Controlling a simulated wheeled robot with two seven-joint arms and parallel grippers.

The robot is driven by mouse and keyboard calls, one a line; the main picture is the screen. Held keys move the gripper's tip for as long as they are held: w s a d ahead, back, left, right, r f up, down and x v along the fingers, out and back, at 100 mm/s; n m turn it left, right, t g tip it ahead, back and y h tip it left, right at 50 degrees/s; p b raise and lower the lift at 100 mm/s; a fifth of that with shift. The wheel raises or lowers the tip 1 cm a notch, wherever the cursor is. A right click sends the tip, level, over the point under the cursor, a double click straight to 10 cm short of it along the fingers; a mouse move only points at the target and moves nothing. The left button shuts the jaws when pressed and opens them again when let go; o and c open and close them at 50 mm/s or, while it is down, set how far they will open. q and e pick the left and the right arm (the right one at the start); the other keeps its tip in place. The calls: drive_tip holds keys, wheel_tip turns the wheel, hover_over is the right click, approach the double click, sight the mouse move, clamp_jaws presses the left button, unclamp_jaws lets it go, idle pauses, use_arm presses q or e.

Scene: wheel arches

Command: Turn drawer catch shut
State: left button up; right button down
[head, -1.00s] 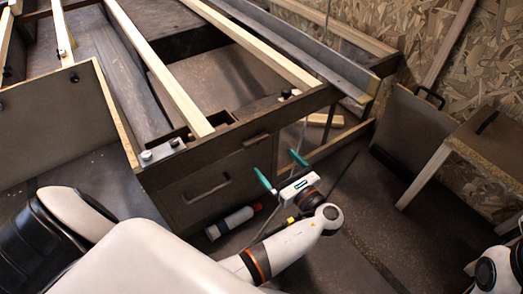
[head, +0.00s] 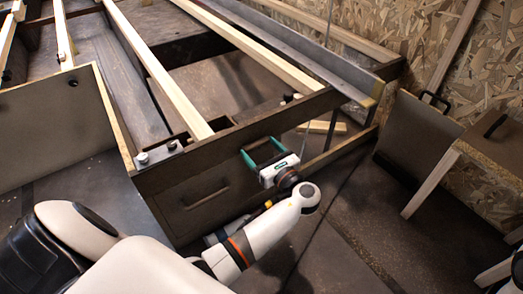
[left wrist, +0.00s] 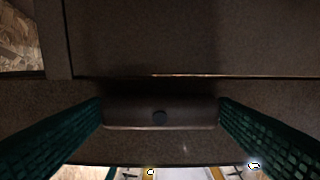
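The drawer catch (left wrist: 160,112) is a dark, flat bar with a round pivot in its middle. In the left wrist view it lies lengthwise along the rail beside the gap to the drawer front (left wrist: 160,40). My left gripper (left wrist: 160,110) is open, with one green finger close to each end of the catch; I cannot tell whether they touch it. In the head view, my left gripper (head: 262,150) is at the rail above the drawer (head: 185,205), which looks closed, and hides most of the catch. My right gripper is not in view.
The dark frame (head: 225,135) carries long pale slats (head: 160,70). A bottle (head: 222,234) lies on the floor, partly behind my left arm. A wooden stand (head: 480,165) and a leaning panel (head: 415,135) are at the right. The floor between is mostly clear.

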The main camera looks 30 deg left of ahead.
use_arm(q)
drive_tip(key=c, duration=0.5)
